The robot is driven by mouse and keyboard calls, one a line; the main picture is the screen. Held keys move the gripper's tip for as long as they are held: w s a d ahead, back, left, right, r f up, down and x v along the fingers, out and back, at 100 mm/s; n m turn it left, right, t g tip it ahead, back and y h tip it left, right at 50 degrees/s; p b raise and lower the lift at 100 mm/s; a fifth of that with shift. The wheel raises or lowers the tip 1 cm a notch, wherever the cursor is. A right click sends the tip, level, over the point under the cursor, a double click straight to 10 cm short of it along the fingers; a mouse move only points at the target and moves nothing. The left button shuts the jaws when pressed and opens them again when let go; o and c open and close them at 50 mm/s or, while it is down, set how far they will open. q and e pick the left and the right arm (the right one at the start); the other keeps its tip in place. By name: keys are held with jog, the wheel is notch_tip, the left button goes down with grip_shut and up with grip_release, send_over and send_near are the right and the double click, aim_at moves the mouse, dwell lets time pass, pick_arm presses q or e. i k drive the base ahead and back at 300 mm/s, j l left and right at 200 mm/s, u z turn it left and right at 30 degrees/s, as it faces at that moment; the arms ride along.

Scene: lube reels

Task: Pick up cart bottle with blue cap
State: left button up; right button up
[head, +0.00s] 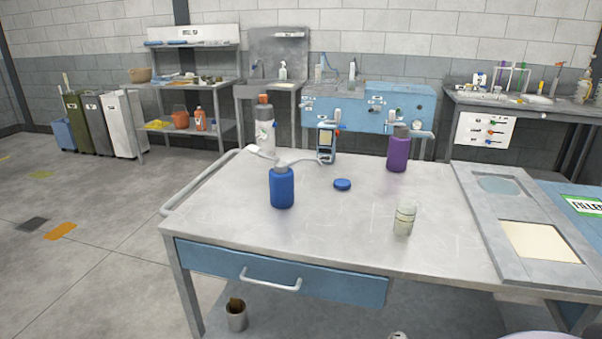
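A blue bottle (282,190) stands upright on the grey metal cart top (300,239). Its top is pale grey, and no blue cap shows on it. A flat round blue piece like a cap (342,184) lies on the cart to its right. A purple bottle (398,152) with a grey top stands at the back. A pale greenish bottle (404,219) stands nearer the front right. Neither of my grippers is in view.
A small blue device with a screen (326,141) and a white curved piece (290,158) are at the cart's back. A grey panel with recesses (500,222) adjoins at right. A drawer handle (270,282) sticks out in front. The cart's front left is clear.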

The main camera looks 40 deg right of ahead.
aim_at(406, 209)
jog(key=k+z, duration=0.15)
jog(key=z, duration=1.55)
jog(key=i+l+z, duration=0.45)
